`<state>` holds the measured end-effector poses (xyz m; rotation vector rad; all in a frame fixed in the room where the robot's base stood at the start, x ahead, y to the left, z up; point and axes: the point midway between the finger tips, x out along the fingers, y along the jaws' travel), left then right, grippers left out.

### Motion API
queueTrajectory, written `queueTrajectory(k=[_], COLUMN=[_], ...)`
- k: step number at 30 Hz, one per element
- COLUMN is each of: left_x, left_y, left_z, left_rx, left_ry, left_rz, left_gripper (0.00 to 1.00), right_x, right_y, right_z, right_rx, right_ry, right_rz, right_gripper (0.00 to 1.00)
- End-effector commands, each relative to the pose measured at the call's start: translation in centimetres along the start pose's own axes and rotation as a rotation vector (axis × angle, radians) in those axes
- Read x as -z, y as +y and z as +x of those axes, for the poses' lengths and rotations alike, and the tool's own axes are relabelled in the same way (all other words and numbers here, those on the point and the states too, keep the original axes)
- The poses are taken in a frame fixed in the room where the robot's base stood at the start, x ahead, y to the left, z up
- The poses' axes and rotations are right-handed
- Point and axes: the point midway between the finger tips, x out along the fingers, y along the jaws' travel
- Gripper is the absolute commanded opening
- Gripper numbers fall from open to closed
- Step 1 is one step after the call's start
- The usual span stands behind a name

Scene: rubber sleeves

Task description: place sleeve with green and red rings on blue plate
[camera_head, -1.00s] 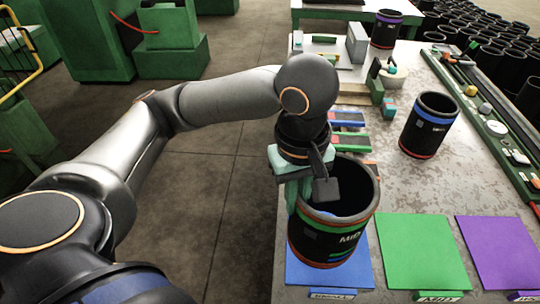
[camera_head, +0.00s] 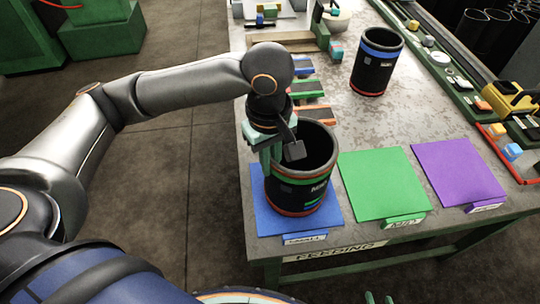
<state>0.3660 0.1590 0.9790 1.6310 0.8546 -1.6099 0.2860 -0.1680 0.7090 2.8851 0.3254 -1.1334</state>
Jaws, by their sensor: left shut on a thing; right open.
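A black sleeve (camera_head: 300,185) with a green ring near the top and a red ring at the bottom is upright over the blue plate (camera_head: 262,224) at the table's near left corner. Its base appears to rest on the plate, though a tiny gap cannot be ruled out. My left gripper (camera_head: 280,150) is shut on the sleeve's left wall at the rim. Its fingers partly hide that side.
A green plate (camera_head: 384,185) and a purple plate (camera_head: 458,172) lie to the right, both empty. Another black sleeve (camera_head: 376,65) with a blue ring stands farther back. A tool rail (camera_head: 450,75) runs along the right edge. Bare table lies behind the plates.

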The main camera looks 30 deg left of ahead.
Motion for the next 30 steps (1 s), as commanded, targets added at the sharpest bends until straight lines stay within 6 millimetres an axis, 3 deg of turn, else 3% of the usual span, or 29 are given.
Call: queueTrajectory(k=[6,7,15,25,30], left_x=[0.0,0.0,0.0,0.0,0.0], left_y=[0.1,0.0,0.0,0.0,0.1], left_z=[-0.1,0.2,0.2,-0.2,-3.1], left_rx=[-0.007,0.001,0.001,-0.002,-0.005], left_ry=[0.0,-0.001,0.0,0.002,0.002], left_rz=[0.0,0.0,0.0,0.0,0.002], left_gripper=[0.0,0.12,0.41,0.41,0.41], right_x=[0.2,0.2,0.2,0.0,0.7], right_y=[0.0,0.0,0.0,0.0,0.0], right_z=[-0.2,-0.1,-0.1,0.1,-0.5], right_rx=[0.0,0.0,0.0,0.0,0.0], right_ry=[0.001,0.001,0.002,0.002,0.002], right_rz=[0.0,0.0,0.0,0.0,0.0], right_gripper=[0.47,0.47,0.47,0.47,0.47])
